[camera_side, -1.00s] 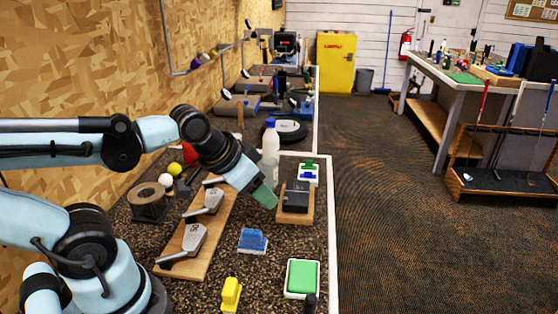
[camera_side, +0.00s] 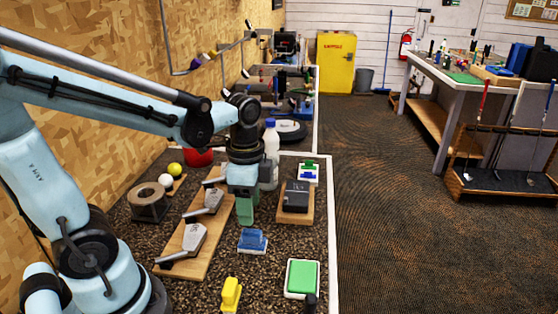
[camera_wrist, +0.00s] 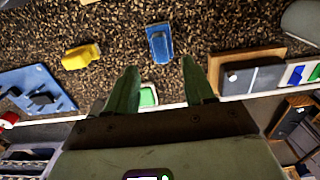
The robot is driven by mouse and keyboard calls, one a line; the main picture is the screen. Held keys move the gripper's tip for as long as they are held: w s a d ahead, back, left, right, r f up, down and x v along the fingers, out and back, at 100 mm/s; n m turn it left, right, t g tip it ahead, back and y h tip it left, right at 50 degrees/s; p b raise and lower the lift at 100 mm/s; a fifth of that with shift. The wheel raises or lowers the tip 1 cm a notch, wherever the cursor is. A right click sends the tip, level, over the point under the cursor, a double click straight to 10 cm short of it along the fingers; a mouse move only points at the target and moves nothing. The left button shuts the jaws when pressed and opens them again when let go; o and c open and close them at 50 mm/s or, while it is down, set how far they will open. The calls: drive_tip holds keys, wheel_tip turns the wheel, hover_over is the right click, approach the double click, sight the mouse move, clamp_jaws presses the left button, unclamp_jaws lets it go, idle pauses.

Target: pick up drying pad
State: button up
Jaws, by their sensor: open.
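My gripper (camera_side: 244,214) points straight down above the dark speckled bench, between the wooden club board and a dark block. In the wrist view its green fingers (camera_wrist: 160,66) are apart with nothing between the tips. No label marks the drying pad. A green pad in a white tray (camera_side: 302,278) lies at the bench's front right; the wrist view shows part of it (camera_wrist: 148,95) between the fingers. A blue block-like item (camera_side: 252,241) lies just in front of my gripper, and shows ahead of the fingertips in the wrist view (camera_wrist: 160,43).
A yellow item (camera_side: 231,295) lies at the front. The club board (camera_side: 188,262) with grey club heads is left of my gripper. A dark block (camera_side: 297,195) on a wooden base is right. A blue-capped bottle (camera_side: 271,145) stands close behind my gripper. Bare bench surrounds the blue item.

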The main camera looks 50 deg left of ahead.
sight(251, 231)
drive_tip(key=shift+f, duration=4)
drive_tip(key=shift+c, duration=0.3)
clamp_jaws()
